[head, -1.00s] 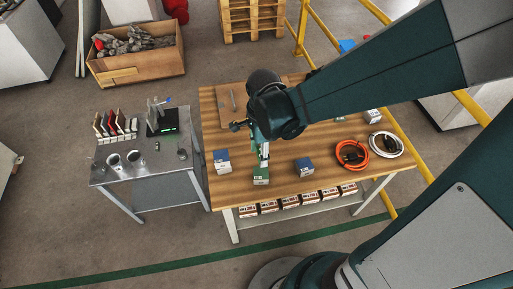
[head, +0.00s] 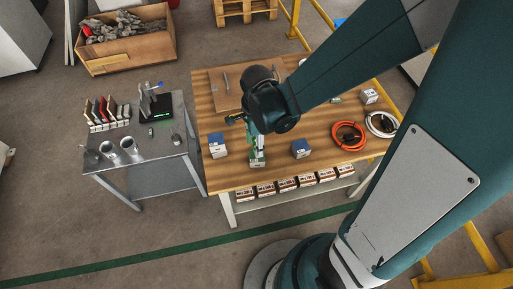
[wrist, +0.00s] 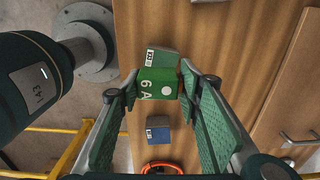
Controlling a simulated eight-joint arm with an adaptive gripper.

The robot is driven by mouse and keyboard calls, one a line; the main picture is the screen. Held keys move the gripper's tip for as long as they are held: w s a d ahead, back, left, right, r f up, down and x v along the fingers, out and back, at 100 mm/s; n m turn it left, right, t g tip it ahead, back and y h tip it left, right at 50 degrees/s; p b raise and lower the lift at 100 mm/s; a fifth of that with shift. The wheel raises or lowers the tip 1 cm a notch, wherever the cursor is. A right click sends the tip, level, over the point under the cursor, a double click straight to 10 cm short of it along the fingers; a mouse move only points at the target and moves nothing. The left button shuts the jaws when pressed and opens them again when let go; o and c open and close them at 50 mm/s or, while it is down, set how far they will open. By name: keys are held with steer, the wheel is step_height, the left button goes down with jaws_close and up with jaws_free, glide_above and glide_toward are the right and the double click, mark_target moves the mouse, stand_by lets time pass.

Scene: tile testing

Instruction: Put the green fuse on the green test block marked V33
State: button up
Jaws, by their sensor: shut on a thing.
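My gripper (wrist: 160,82) is shut on the green fuse (wrist: 157,83), a green box-like piece marked "6 A" with a white dot. In the wrist view the fuse covers part of the green test block (wrist: 164,57), whose white label is small and hard to read. In the head view my gripper (head: 258,148) points down right at the green block (head: 257,161) near the front edge of the table. The fuse appears at the block's top; I cannot tell whether they touch.
An orange cable coil (head: 348,136) and a white coil (head: 381,124) lie at the right of the wooden table (head: 325,120). A grey side table (head: 165,145) stands left.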

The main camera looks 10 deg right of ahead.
steer(key=shift+f+b, duration=0.7)
steer(key=shift+f, duration=1.4)
steer(key=shift+f, duration=0.2)
steer(key=o, duration=0.9)
steer(key=shift+r, duration=0.3)
steer(key=shift+r+p, duration=1.8)
steer(key=shift+r, duration=4.15)
steer(key=shift+r, duration=0.1)
